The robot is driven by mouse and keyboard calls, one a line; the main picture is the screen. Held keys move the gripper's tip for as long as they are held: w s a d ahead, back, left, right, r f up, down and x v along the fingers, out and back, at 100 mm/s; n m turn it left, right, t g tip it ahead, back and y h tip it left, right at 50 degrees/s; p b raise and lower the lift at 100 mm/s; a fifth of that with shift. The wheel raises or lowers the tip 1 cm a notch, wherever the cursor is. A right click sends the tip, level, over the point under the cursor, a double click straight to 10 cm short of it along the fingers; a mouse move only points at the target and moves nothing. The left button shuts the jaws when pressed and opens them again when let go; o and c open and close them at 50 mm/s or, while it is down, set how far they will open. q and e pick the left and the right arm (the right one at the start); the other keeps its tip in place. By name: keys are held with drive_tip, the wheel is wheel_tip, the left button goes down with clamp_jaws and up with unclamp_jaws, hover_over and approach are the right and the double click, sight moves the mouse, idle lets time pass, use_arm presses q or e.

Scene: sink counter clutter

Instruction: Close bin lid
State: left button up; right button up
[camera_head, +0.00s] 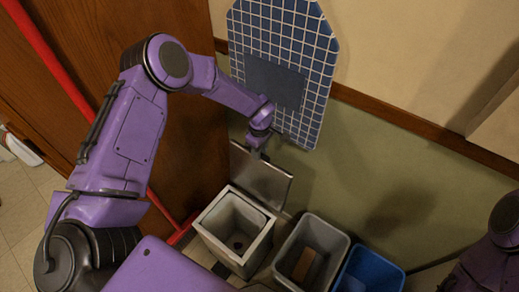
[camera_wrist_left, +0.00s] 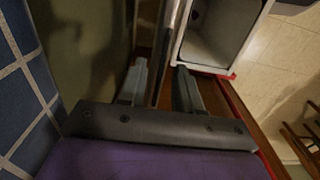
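The grey bin (camera_head: 207,232) stands against the wall with its lid (camera_head: 265,180) raised and leaning back. The bin is open and its inside shows. My left gripper (camera_head: 257,152) is at the top edge of the lid, pointing down. In the left wrist view my left gripper (camera_wrist_left: 160,90) has its fingers apart, one on each side of the thin lid edge (camera_wrist_left: 172,45), with gaps visible. The bin (camera_wrist_left: 214,35) shows there at the upper right. My right gripper is out of view.
A grey open bin (camera_head: 291,246) with a brown item inside and a blue bin (camera_head: 371,270) stand to the right. A blue tiled panel (camera_head: 275,40) is on the wall behind my left forearm.

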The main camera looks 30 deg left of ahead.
use_arm(q)
drive_tip(key=shift+a, duration=0.1)
drive_tip(key=c, duration=0.6)
clamp_jaws()
idle(0.8)
